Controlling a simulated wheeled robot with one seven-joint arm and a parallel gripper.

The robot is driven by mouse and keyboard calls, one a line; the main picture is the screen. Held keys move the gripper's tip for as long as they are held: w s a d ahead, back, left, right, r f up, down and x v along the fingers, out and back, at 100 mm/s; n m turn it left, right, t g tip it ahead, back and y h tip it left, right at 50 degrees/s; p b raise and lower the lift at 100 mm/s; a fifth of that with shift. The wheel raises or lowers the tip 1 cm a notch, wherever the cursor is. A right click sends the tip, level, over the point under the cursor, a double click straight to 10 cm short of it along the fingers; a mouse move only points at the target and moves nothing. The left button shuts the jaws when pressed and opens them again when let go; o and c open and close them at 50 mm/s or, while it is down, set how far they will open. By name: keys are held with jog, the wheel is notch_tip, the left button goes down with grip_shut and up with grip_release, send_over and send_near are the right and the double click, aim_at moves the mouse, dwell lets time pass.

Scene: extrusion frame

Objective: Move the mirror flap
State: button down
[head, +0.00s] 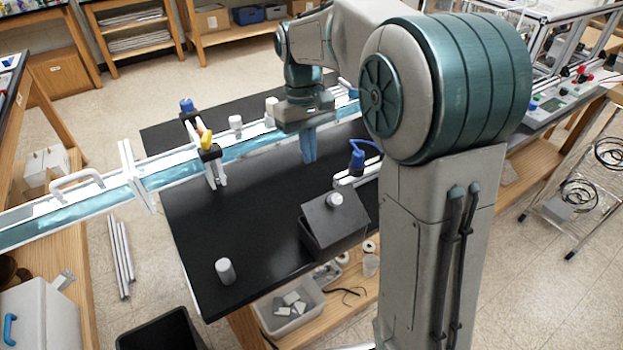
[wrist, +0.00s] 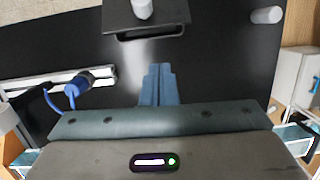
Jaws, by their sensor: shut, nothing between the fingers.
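The dark grey panel with a white round knob, which I take to be the mirror flap (head: 325,223), slopes over a dark box on the black table. It also shows in the wrist view (wrist: 120,12), cut off by the top edge, with its white knob (wrist: 142,8). My gripper (head: 309,160) points down above the table, behind the flap in the head view and apart from it. Its blue fingers (wrist: 160,67) are shut together with nothing between them. The inside of the box is mostly hidden.
A white loose cylinder (head: 225,271) stands near the table's front left. A blue-headed fixture with a cable (head: 357,160) sits on a rail right of my gripper. A long blue-and-white frame rail (head: 240,147) crosses the table behind. The left middle of the table is clear.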

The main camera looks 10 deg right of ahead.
aim_at(340, 214)
jog(key=shift+h, duration=0.4)
jog(key=shift+s+a+p+x, duration=0.1)
jog(key=shift+s+p+x, duration=0.25)
jog(key=shift+x, duration=1.1)
jog(key=shift+s+a+p+x, duration=0.15)
jog(key=shift+p+x, duration=0.35)
jog(key=shift+x, duration=0.95)
jog(key=shift+s+a+p+x, duration=0.1)
jog(key=shift+s+p+x, duration=0.25)
jog(key=shift+x, duration=1.15)
jog(key=shift+r, duration=0.15)
jog(key=shift+s+d+r+p, duration=0.25)
jog(key=shift+s+r+p, duration=0.2)
jog(key=shift+r, duration=0.2)
